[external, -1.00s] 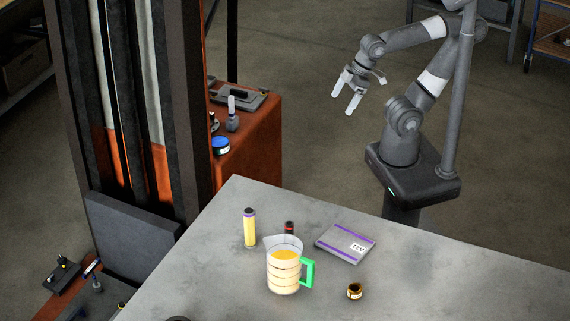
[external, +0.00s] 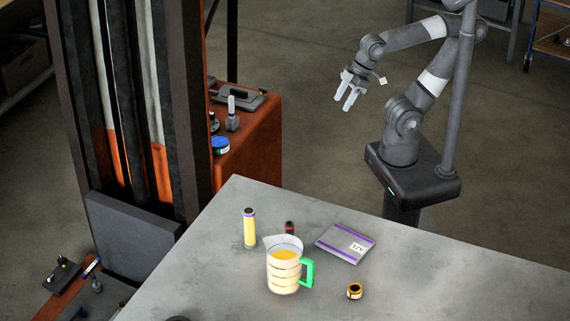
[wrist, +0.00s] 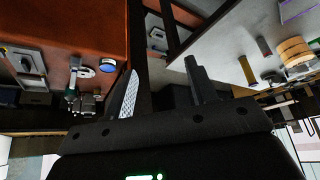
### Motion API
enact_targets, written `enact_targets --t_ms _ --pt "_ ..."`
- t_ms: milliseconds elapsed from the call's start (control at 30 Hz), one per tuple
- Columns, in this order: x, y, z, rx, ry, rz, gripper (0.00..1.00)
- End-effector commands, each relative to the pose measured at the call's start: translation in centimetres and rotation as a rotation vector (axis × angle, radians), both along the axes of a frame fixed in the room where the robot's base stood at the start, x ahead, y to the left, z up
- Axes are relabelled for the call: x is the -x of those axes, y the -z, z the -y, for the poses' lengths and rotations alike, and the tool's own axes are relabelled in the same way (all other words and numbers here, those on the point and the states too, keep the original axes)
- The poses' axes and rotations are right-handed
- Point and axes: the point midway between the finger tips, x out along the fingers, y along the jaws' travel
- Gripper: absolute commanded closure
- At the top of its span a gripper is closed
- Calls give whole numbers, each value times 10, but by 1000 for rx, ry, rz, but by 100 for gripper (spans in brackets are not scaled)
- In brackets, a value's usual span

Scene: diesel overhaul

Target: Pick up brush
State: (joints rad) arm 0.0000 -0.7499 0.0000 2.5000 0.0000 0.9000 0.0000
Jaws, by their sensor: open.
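No object is clearly recognisable as a brush. A small upright item with a pale handle and a grey lower part (external: 232,113) stands on the orange cabinet (external: 255,150) and may be it. What looks like the same item shows in the wrist view (wrist: 78,72), against the orange surface. My gripper (external: 345,102) is open and empty, held in the air right of the cabinet and beyond the grey table. Its two dark fingers (wrist: 160,85) are apart in the wrist view, with nothing between them.
A blue-lidded tin (external: 220,145) and a flat grey tool (external: 243,98) share the cabinet top. The grey table (external: 430,285) holds a yellow tube (external: 249,228), a jug with a green handle (external: 284,270), a grey case (external: 345,243) and a small jar (external: 354,291). A dark column (external: 190,110) stands left.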

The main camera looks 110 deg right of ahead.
Motion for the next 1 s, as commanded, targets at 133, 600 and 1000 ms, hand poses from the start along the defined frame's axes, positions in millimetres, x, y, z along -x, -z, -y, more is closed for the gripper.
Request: enact_targets --t_ms 133,600,1000 --pt "0 0 0 0 0 0 55" --pt "-56 -8 39 52 158 -11 55" --pt "-163 9 154 103 435 -17 55"
